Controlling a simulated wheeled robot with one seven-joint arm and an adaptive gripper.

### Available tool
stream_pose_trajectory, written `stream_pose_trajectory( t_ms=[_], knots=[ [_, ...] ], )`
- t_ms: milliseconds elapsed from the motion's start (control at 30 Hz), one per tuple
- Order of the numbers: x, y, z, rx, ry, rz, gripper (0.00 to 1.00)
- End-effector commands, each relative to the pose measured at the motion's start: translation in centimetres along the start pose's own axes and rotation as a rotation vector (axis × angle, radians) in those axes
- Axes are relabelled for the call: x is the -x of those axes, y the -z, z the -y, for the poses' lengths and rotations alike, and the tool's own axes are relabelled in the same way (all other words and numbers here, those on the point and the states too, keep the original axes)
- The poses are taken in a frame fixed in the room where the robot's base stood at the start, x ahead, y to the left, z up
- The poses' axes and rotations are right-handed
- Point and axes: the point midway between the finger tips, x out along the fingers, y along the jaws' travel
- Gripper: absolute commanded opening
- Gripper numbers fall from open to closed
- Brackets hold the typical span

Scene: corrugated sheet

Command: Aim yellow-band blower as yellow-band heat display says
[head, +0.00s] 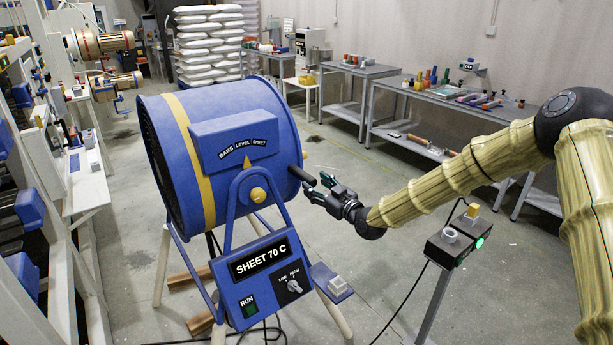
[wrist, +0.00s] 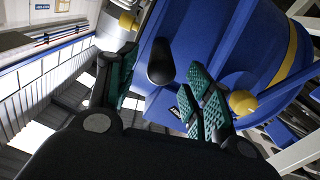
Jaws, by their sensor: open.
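The yellow-band blower (head: 220,130) is a blue drum on a blue yoke, with a yellow band (head: 193,150). Its plate (head: 240,142) reads BARS, LEVEL, SHEET; a yellow pointer (head: 247,161) stands beneath, near LEVEL. The display (head: 261,261) on the panel below reads SHEET 70 C. A dark handle (head: 301,175) sticks out from the drum's right side. My gripper (head: 318,188) is open beside the handle's end. In the wrist view the handle (wrist: 160,62) shows between the spread green-padded fingers of my gripper (wrist: 160,88), apparently untouched.
A LOW/HIGH knob (head: 293,286) and green RUN button (head: 249,307) sit on the panel. Benches (head: 440,105) line the right wall; machinery fills the left.

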Motion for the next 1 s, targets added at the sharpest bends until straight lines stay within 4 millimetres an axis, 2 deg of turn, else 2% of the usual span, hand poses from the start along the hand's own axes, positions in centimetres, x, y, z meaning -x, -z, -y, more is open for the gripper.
stream_pose_trajectory(
  t_ms=[200, 400, 800, 833, 1000],
  knots=[
    [-3.5, 0.1, 0.1, 0.000, 0.001, 0.001, 0.51],
    [-5.4, 0.1, 0.1, 0.000, 0.001, 0.000, 0.51],
    [-6.0, -0.1, 0.1, -0.001, 0.001, 0.001, 0.51],
    [-6.0, -0.1, 0.1, -0.001, 0.001, 0.001, 0.49],
    [-6.0, -0.1, 0.1, -0.001, 0.001, 0.001, 0.18]
  ],
)
